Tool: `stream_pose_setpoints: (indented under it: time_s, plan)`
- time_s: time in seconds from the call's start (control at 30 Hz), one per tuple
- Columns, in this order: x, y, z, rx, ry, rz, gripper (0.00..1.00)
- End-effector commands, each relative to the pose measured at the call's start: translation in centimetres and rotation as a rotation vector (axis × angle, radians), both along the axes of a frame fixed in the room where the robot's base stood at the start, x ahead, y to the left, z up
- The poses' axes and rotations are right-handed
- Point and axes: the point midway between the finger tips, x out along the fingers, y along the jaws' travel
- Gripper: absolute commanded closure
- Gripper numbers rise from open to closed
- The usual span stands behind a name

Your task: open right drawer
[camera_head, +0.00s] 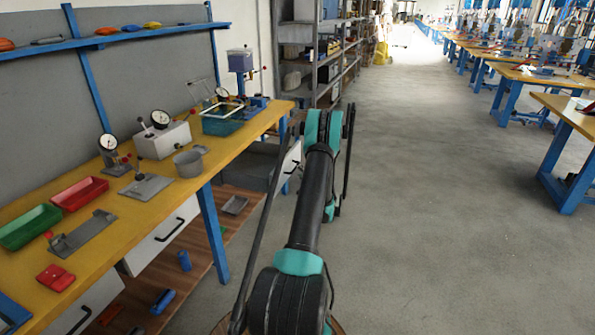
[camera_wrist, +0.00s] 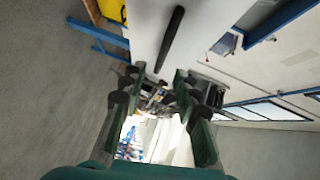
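In the head view the right drawer (camera_head: 288,168) is at the bench's far end, partly hidden behind my arm. Its white front stands out from the bench edge and its grey side or interior shows, so it looks pulled out. In the wrist view a white drawer front (camera_wrist: 215,22) fills the top, with a dark bar handle (camera_wrist: 172,38). My gripper (camera_wrist: 160,80) is open. Its fingertips are at the handle's lower end, which appears between them; contact cannot be told. In the head view my gripper is hidden behind my arm.
The yellow-topped bench (camera_head: 145,205) carries gauges, a green tray (camera_head: 30,227) and a red tray (camera_head: 79,193). Another drawer (camera_head: 160,238) is nearer. A blue leg (camera_head: 213,235) stands beside the lower wooden shelf. Grey shelving (camera_head: 305,65) is beyond. Floor to the right (camera_head: 430,200) is free.

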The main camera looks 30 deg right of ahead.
Motion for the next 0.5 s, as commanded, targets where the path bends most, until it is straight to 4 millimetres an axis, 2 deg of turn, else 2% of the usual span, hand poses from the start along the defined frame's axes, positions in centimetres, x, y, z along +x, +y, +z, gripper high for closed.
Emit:
stream_pose_setpoints:
  time_s: [0.03, 0.2, 0.33, 0.5]
  plan:
    - [-1.1, 0.1, 0.2, 0.000, 0.000, -0.002, 0.69]
    - [-3.4, 0.4, 0.5, 0.000, 0.001, 0.000, 0.69]
    - [-4.4, 0.5, 0.7, 0.000, 0.001, 0.002, 0.69]
    - [-4.7, 0.6, 0.7, 0.000, 0.001, 0.003, 0.69]
